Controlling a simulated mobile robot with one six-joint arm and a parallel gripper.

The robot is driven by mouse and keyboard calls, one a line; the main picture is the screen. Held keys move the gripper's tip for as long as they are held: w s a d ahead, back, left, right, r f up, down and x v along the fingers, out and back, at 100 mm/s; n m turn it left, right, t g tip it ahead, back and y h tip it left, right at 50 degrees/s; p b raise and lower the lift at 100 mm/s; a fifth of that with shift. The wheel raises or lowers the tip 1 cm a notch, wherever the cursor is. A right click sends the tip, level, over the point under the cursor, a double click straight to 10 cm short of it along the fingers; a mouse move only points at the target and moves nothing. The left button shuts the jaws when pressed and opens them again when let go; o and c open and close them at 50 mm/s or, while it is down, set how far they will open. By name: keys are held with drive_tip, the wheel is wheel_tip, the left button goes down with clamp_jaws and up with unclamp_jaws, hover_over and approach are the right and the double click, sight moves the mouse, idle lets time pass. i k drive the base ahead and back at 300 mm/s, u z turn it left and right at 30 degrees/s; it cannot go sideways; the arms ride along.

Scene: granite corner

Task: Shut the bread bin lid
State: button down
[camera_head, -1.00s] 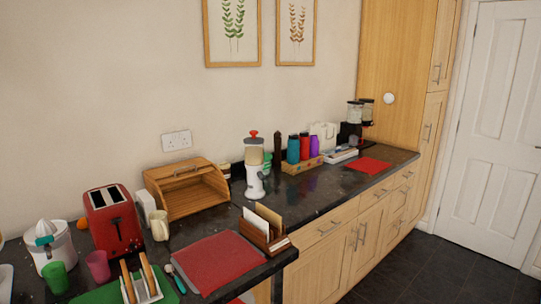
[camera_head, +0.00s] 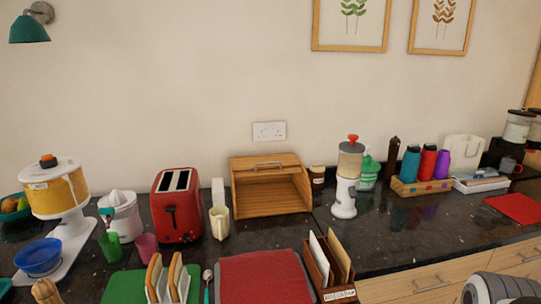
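The wooden bread bin (camera_head: 270,204) stands on the dark counter against the wall, in the middle of the head view. Its slatted lid (camera_head: 262,160) is rolled up at the top, with a metal handle (camera_head: 268,165) along its edge. The front is open and the inside looks empty. At the bottom right corner a grey rounded part of my arm shows. My gripper is not in view.
A small jar (camera_head: 317,175) and a white blender-like machine (camera_head: 346,185) stand right. A red mat (camera_head: 262,278) and letter rack (camera_head: 330,262) lie in front.

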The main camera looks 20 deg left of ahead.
sight(256, 174)
drive_tip(key=u, duration=0.5)
drive_tip(key=i, duration=0.8)
drive_tip(key=u, duration=0.45)
drive_tip(key=k, duration=0.95)
drive_tip(key=u, duration=0.15)
drive_tip(key=i, duration=0.95)
drive_tip(key=z, duration=0.05)
